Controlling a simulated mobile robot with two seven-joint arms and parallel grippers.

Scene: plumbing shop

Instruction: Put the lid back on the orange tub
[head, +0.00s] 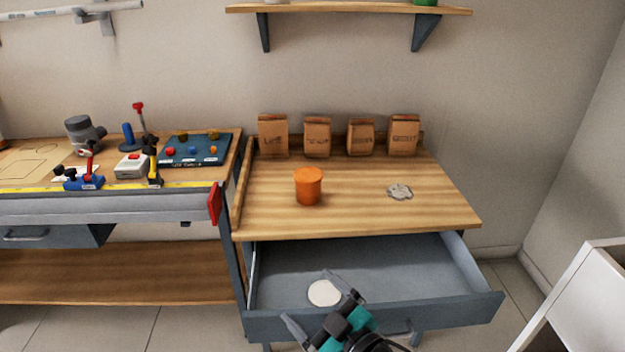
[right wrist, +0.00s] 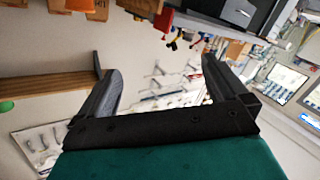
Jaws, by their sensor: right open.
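The orange tub (head: 308,188) stands upright on the wooden bench top, left of its middle. Its top looks plain orange; I cannot tell whether it is open or covered. A round white disc (head: 322,293), which looks like a lid, lies flat in the open drawer near its front left. My right gripper (head: 323,306) is open and empty, at the drawer's front, with its fingers around the near side of the disc in the head view. Whether it touches the disc I cannot tell. Its open fingers also show in the right wrist view (right wrist: 162,88). My left gripper is not in view.
The grey drawer (head: 400,268) is pulled out below the bench top. Several paper bags (head: 317,137) stand at the back, and a grey crumpled piece (head: 399,191) lies right of the tub. A tool-covered bench (head: 30,190) is at left, and a white cabinet (head: 590,300) at right.

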